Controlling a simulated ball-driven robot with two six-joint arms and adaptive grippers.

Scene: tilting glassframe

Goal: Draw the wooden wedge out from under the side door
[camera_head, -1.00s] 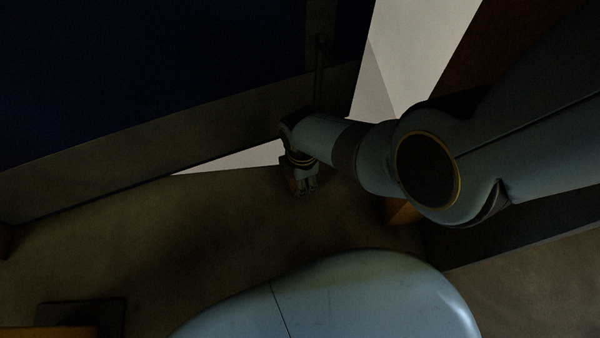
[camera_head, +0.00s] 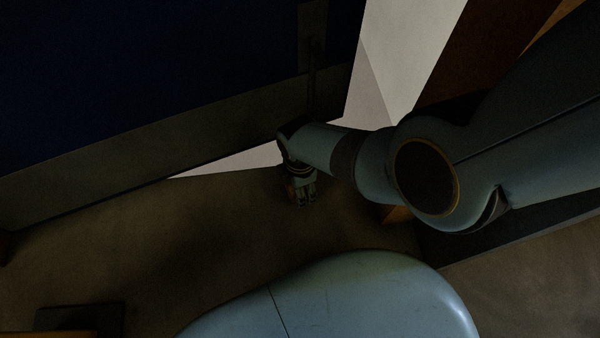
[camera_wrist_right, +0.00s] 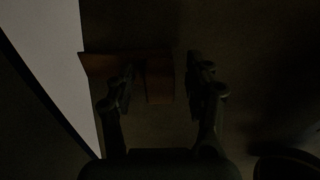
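The wooden wedge (camera_wrist_right: 159,80) is a dim reddish-brown block in the right wrist view, lying on the dark floor with its left end at the pale strip. My right gripper (camera_wrist_right: 162,85) is open around its right part. The left finger overlaps the wedge, and the right finger stands clear with a gap. Contact is too dark to judge. In the head view my right gripper (camera_head: 303,200) points down near the floor, just in front of the side door (camera_head: 150,140), a dark blue panel with a grey bottom rail. My left gripper is not in view.
A pale bright floor area (camera_head: 235,160) shows past the door's lower edge. A brown upright panel (camera_head: 450,75) stands at the right. A dark flat block (camera_head: 85,317) lies at lower left. The brown floor (camera_head: 160,235) between is clear.

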